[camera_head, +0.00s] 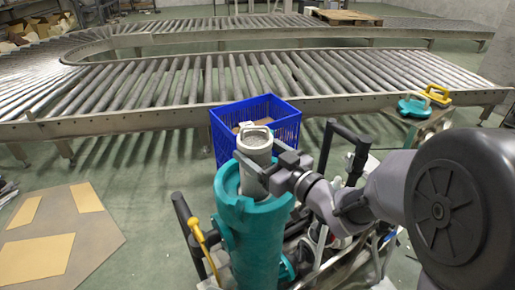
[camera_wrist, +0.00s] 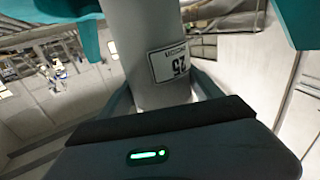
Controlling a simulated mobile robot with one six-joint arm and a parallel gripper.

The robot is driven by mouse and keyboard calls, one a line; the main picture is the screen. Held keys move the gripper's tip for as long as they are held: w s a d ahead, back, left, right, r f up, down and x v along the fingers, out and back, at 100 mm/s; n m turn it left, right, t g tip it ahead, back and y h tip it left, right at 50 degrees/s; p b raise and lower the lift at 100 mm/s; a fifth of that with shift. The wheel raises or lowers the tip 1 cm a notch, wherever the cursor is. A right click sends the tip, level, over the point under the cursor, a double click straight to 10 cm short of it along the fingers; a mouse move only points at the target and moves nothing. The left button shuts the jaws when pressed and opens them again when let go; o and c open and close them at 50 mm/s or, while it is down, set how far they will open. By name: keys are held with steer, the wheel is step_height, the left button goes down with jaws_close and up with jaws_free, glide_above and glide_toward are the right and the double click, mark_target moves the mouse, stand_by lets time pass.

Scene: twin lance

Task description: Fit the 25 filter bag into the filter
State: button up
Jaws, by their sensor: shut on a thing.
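The 25 filter bag (camera_head: 256,143) is a light grey, upright cylinder with a rim at its top. Its white label with 25 appears upside down in the wrist view (camera_wrist: 167,62). The filter (camera_head: 258,240) is a tall teal housing with an open top. The bag stands over its mouth, and the bag's lower end is hidden behind the front rim; how deep it sits I cannot tell. My gripper (camera_head: 279,172) reaches in from the right and is shut on the bag just above the filter. Teal parts of the filter show at the wrist view's top corners (camera_wrist: 298,22).
A blue crate (camera_head: 228,145) stands behind the filter. A yellow-handled tool (camera_head: 196,232) is at the filter's left. A teal lid with a yellow handle (camera_head: 415,108) lies at the right. A roller conveyor (camera_head: 190,85) crosses behind. The floor at left holds a flat board (camera_head: 95,235).

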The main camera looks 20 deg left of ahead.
steer(key=shift+f, duration=3.95)
steer(key=shift+r+p, duration=3.95)
steer(key=shift+r, duration=3.6)
steer(key=shift+f+b, duration=0.1)
steer(key=shift+b, duration=0.8)
